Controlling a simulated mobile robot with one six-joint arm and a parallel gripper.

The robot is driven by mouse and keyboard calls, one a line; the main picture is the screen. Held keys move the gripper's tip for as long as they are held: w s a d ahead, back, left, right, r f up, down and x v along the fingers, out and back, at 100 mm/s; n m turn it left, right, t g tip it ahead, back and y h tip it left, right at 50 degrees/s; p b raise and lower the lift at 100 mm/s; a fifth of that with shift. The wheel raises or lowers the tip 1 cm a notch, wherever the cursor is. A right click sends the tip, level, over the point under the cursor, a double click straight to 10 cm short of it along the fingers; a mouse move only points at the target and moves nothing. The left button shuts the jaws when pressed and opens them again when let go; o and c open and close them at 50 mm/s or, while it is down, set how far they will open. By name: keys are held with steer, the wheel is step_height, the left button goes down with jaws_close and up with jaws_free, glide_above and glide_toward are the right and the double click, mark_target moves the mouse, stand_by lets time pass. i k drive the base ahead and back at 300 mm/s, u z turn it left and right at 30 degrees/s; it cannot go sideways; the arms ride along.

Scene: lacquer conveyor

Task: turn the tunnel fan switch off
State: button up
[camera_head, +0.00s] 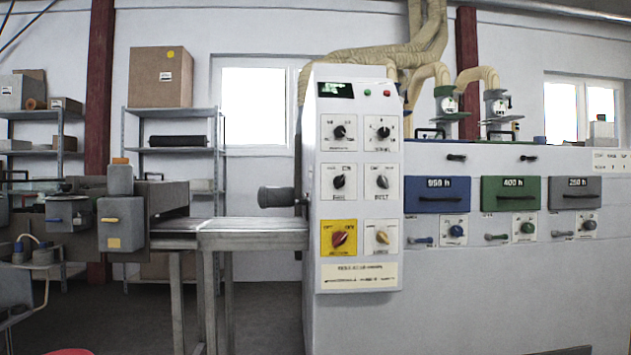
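A white control panel (360,262) stands upright in the middle of the head view. It carries several rotary switches in square plates. A black knob (339,182) in the middle row on the left has a label that may read fan, but it is too blurred to be sure. Beside it is a grey knob (382,182) with a label like belt. Above are two more black knobs, left (339,132) and right (383,132). Below are a red knob (340,239) on a yellow plate and a pale yellow knob (382,237). I cannot see my gripper.
A metal conveyor table (255,234) joins the panel's left side, with a dark cylinder (277,197) above it. Coloured drawers, including a blue one (437,204), line the machine on the right. Shelves (172,150) stand behind. Grey floor shows below the table.

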mark_target(339, 181)
steer(key=z, duration=0.05)
steer(key=i, duration=1)
steer(key=u, duration=0.05)
